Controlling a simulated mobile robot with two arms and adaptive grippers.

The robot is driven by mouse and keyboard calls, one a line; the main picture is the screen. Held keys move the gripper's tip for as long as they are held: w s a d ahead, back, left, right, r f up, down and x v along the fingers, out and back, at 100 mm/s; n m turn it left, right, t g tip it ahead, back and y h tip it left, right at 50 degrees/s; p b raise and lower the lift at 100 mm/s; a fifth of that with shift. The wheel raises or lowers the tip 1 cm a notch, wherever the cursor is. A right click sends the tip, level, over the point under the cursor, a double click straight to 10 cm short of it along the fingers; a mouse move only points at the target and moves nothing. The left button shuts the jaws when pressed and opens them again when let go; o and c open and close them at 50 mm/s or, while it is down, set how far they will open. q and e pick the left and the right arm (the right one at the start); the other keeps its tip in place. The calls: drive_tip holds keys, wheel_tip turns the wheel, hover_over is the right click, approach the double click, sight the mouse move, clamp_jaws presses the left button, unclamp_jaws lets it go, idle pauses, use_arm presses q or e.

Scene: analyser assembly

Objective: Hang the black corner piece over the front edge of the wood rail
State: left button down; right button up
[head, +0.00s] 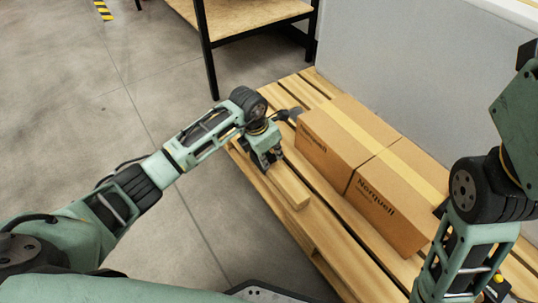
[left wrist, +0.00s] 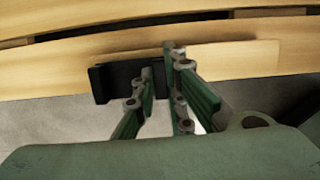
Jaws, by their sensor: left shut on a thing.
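The black corner piece (left wrist: 113,82) shows in the left wrist view as a dark block with a raised tab at its left end. My left gripper (left wrist: 160,64) is shut on its right part, and the fingers hide some of it. The piece lies against the front edge of the wood rail (left wrist: 225,62); I cannot tell whether it is hooked over the edge. In the head view, the rail (head: 290,187) is a pale beam on the pallet, and my left gripper (head: 266,158) is at its far end. The piece is mostly hidden there by the gripper. My right gripper is out of view.
Two cardboard boxes, one far (head: 325,140) and one near (head: 385,205), stand on the slatted pallet (head: 330,245) right of the rail. A grey panel (head: 400,65) rises behind them. A wooden-topped table (head: 250,18) stands farther back. The floor left of the pallet is clear.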

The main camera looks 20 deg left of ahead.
use_arm(q)
drive_tip(key=shift+f, duration=0.2)
idle(0.4)
drive_tip(key=c, duration=1.7)
unclamp_jaws()
